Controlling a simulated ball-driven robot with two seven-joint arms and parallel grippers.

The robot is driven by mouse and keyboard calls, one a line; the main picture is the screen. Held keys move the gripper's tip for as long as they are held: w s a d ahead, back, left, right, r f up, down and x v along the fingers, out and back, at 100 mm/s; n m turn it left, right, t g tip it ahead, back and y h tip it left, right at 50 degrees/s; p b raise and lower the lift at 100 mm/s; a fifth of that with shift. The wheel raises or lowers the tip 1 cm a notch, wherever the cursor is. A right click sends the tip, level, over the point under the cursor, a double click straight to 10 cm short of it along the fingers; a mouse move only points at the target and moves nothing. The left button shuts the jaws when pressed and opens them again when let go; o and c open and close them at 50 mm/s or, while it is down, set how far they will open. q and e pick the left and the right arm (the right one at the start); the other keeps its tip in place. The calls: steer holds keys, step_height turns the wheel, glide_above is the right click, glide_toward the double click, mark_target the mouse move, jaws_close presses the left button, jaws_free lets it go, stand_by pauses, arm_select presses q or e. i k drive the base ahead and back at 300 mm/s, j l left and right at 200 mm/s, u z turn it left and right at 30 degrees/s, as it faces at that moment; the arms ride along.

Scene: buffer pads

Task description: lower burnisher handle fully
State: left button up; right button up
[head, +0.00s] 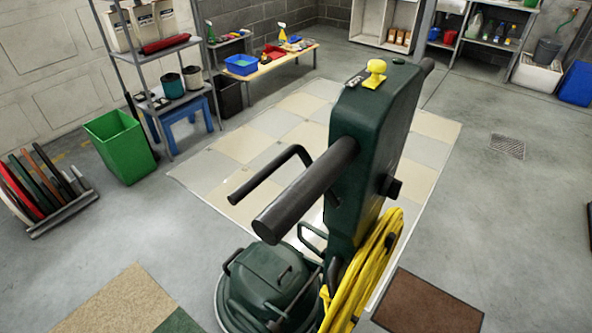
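A dark green burnisher stands close in front of me in the head view. Its handle column (378,135) is raised, standing steeply over the round base (270,285). A thick black grip (300,195) sticks out from the column toward the lower left, with a bent black lever (270,172) beside it. The end of another black grip (428,65) shows on the far right side of the column. A yellow knob (375,73) sits on the top. A yellow cord (368,270) is wound low on the column. Neither of my grippers is in view.
A tiled floor patch (245,143) lies behind the burnisher. A brown mat (428,305) is at its lower right. A green bin (120,147), a rack of pads (45,190) and metal shelves stand left. Open grey floor lies to the right.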

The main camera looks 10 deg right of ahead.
mark_target(369, 128)
steer(key=k+j, duration=0.15)
steer(key=j, duration=0.2)
steer(key=k+j, duration=0.1)
steer(key=j, duration=0.3)
steer(key=k+j, duration=0.15)
steer(key=j, duration=0.2)
